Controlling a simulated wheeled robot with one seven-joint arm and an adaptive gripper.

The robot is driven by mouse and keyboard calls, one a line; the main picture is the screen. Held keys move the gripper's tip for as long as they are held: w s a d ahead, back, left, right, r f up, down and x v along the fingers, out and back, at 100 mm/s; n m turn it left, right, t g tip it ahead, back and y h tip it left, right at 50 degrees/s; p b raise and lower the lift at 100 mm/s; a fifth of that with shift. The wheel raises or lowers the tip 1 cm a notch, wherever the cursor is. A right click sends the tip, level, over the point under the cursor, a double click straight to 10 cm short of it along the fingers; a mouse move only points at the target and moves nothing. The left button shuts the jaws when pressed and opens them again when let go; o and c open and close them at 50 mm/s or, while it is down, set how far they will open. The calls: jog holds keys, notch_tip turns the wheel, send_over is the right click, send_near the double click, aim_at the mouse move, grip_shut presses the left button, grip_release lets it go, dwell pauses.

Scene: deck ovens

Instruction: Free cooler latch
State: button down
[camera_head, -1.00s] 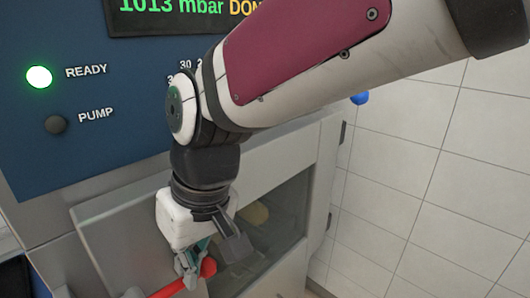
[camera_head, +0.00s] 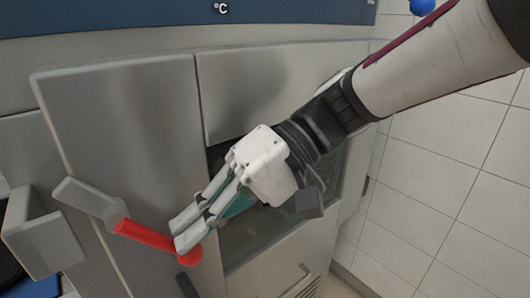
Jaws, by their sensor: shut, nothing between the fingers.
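The cooler latch has a red handle (camera_head: 150,238) with a rounded end at its right and a grey arm (camera_head: 90,198) running up and left from its pivot. It sits low on the grey cooler door (camera_head: 125,130). My gripper (camera_head: 178,234) points down and left, its fingers shut with nothing between them. The fingertips lie at the right part of the red handle and overlap it in view; I cannot tell whether they touch it. The window behind my gripper is partly hidden.
A grey bracket (camera_head: 45,235) juts out left of the latch. A dark blue panel (camera_head: 130,15) runs along the top. A small handle (camera_head: 293,282) is at the lower right. The tiled wall (camera_head: 440,190) stands at right.

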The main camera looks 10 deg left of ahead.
jog(key=f+g+y+b, duration=0.1)
jog(key=s+a+f+g+y+b, duration=0.1)
jog(key=b, duration=0.1)
jog(key=shift+s+f+m, duration=0.1)
jog(key=shift+f+m, duration=0.1)
jog(key=shift+m, duration=0.1)
jog(key=shift+s+a+f+g+b, duration=0.3)
jog(key=shift+s+a+f+b, duration=0.1)
jog(key=shift+s+a+b, duration=0.25)
jog(key=shift+s, duration=0.1)
